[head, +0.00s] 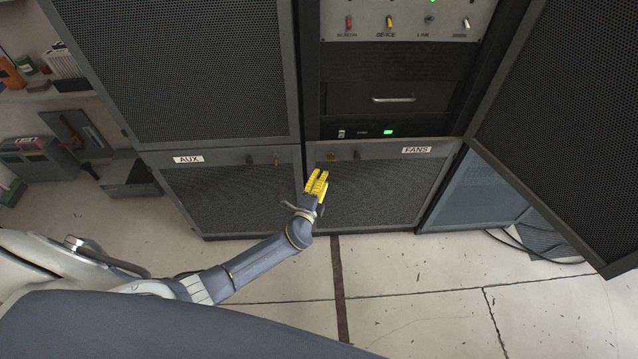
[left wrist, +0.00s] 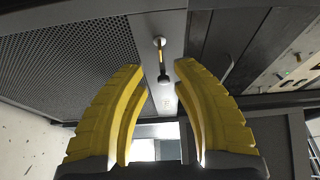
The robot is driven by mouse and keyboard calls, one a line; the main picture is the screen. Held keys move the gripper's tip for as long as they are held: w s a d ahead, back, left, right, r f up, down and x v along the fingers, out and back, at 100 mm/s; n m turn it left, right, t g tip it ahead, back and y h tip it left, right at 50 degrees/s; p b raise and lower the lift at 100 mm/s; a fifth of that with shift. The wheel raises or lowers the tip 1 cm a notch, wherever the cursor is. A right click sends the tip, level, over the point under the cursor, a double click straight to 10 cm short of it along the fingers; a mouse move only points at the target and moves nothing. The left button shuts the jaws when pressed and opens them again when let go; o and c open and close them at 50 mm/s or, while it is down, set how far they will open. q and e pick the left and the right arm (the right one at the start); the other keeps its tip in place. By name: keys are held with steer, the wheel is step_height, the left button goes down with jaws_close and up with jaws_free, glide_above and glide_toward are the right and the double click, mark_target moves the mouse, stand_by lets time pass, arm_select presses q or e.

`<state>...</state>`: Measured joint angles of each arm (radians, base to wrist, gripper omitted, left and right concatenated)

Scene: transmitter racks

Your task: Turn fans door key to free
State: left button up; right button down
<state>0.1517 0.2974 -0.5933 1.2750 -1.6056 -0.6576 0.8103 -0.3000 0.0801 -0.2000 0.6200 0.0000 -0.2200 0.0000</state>
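The fans door (head: 385,190) is the low perforated panel with the FANS label (head: 416,150). Near its upper left corner sit a small brass-coloured piece (head: 332,156), which looks like the key, and a dark knob (head: 357,155). My left gripper (head: 318,176), with yellow fingers, is just below them at the door's left edge. In the left wrist view my left gripper (left wrist: 160,75) is open, with nothing clasped. A dark-ended lever-like fitting (left wrist: 163,78) shows beyond and between its fingertips; I cannot tell which fitting it is. My right gripper is not in view.
The AUX door (head: 225,195) is to the left, with its own two fittings. An open perforated door (head: 560,120) hangs at the right. Above the fans door are a drawer handle (head: 393,99) and a switch panel (head: 405,20). The floor in front is clear.

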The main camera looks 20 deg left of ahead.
arm_select(q)
steer(key=shift+s, duration=0.85)
steer(key=s+a+f+n+g+y, duration=0.1)
steer(key=s+a+f+g, duration=0.15)
steer(key=f, duration=0.55)
steer(key=s+a+f+n+g, duration=0.1)
steer(key=s+a+f+g, duration=0.15)
steer(key=f, duration=0.55)
steer(key=s+a+f+n+g, duration=0.2)
steer(key=s+f+n+g, duration=0.3)
steer(key=s+f, duration=0.95)
steer(key=s+d+f+n+g, duration=0.1)
steer(key=s+f, duration=0.3)
steer(key=s, duration=0.9)
steer(key=s+d+f+n+g+h, duration=0.1)
steer(key=s+f+n+g, duration=0.2)
steer(key=s, duration=1)
steer(key=s+d+f+n+g, duration=0.1)
steer(key=s+f, duration=0.5)
steer(key=s, duration=0.7)
steer(key=shift+s+d+f+n+g, duration=0.2)
steer(key=shift+s+f+n+g, duration=0.1)
steer(key=shift+n+g, duration=0.6)
steer(key=shift+w, duration=0.1)
